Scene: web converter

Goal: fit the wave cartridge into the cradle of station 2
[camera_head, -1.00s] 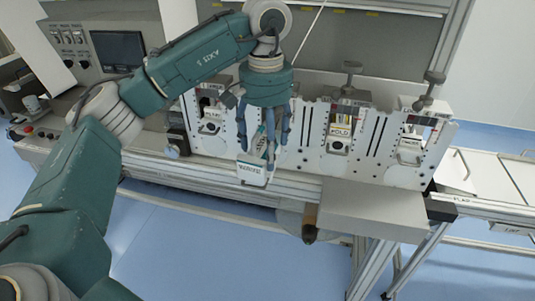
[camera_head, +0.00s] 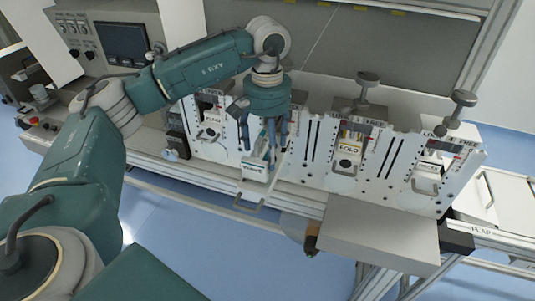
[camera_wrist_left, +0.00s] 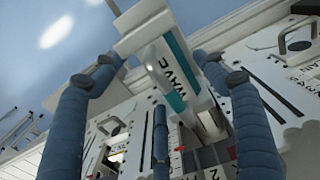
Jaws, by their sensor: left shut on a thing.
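The wave cartridge (camera_head: 254,172) is a white block with a teal stripe. In the left wrist view its WAVE lettering shows on the cartridge (camera_wrist_left: 180,72). My left gripper (camera_head: 265,148) points down and is shut on it, in front of the slotted white panel (camera_head: 305,160). In the left wrist view the blue fingers of my gripper (camera_wrist_left: 160,95) stand around the cartridge. A number 2 label (camera_wrist_left: 233,152) shows behind and below it in that view. The cradle of station 2 is mostly hidden by the gripper and cartridge; I cannot tell whether they touch. My right gripper is out of view.
A FOLD unit (camera_head: 347,150) sits in the panel to the right, and another white unit (camera_head: 427,178) further right. A unit (camera_head: 209,118) stands left of the gripper. Dark knobs (camera_head: 367,80) rise above the panel. A grey box (camera_head: 378,232) juts out at front right.

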